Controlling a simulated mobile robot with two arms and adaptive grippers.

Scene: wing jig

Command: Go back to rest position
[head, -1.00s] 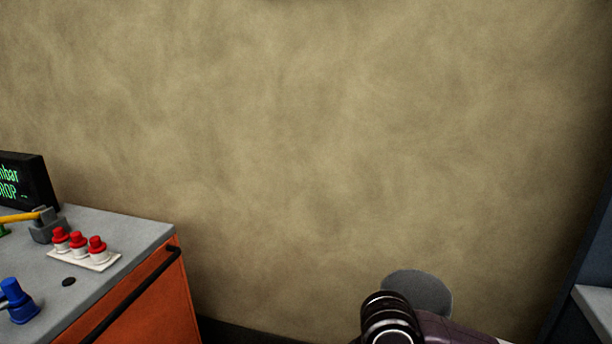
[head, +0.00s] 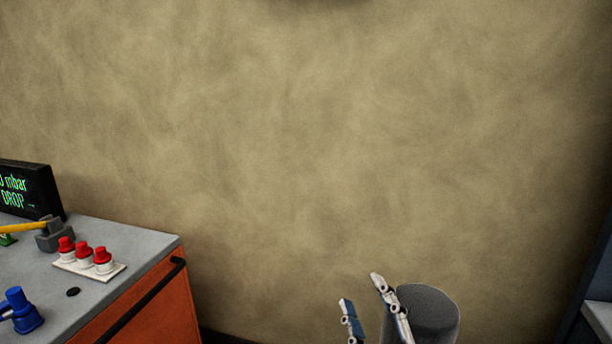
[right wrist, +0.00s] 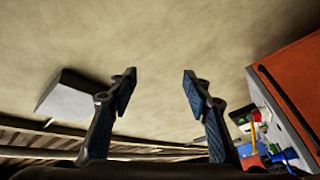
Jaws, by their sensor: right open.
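My right gripper (head: 362,292) shows at the bottom of the head view, right of the middle, with its two fingers pointing up. The fingers are apart and nothing is between them. In the right wrist view the open fingers (right wrist: 160,82) stand before the bare tan wall (right wrist: 170,40). My left gripper is in neither view.
An orange workbench (head: 150,310) with a grey top stands at left, bearing red-capped parts (head: 84,253), a blue part (head: 20,310) and a black display (head: 28,190). A dark grey cylinder (head: 432,315) shows just right of my right gripper.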

